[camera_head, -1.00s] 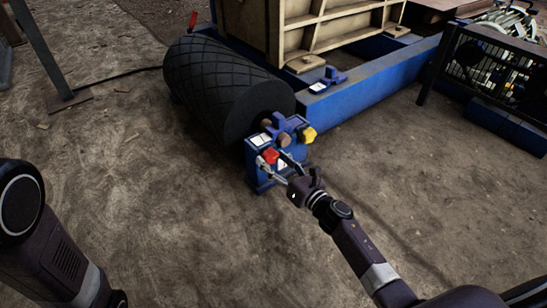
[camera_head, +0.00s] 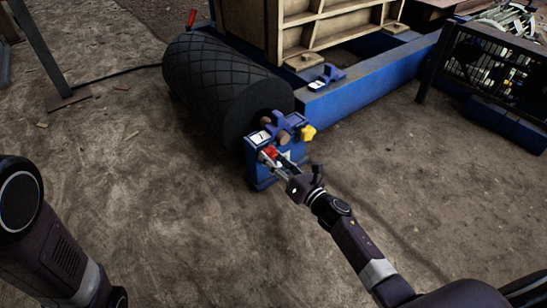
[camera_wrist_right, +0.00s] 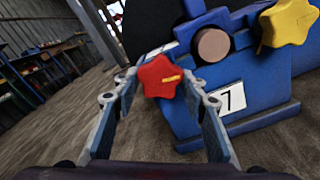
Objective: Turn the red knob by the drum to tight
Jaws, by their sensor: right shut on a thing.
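The red knob (camera_head: 271,152) is on the blue bracket (camera_head: 262,176) at the near end of the black drum (camera_head: 222,90). It is star-shaped with a yellow mark pointing right in the right wrist view (camera_wrist_right: 160,77). My right gripper (camera_head: 273,158) reaches it from the lower right and is shut on it, one finger on each side. In the right wrist view the fingertips (camera_wrist_right: 163,85) flank the knob. Part of the knob is hidden by the fingers in the head view. My left arm shows at the left, its gripper out of sight.
A yellow star knob (camera_head: 308,133) sits on the right of the bracket, close to my right gripper. White labels are on the bracket. A blue frame (camera_head: 375,80) and a dark mesh guard (camera_head: 490,65) stand behind. The ground in front is clear.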

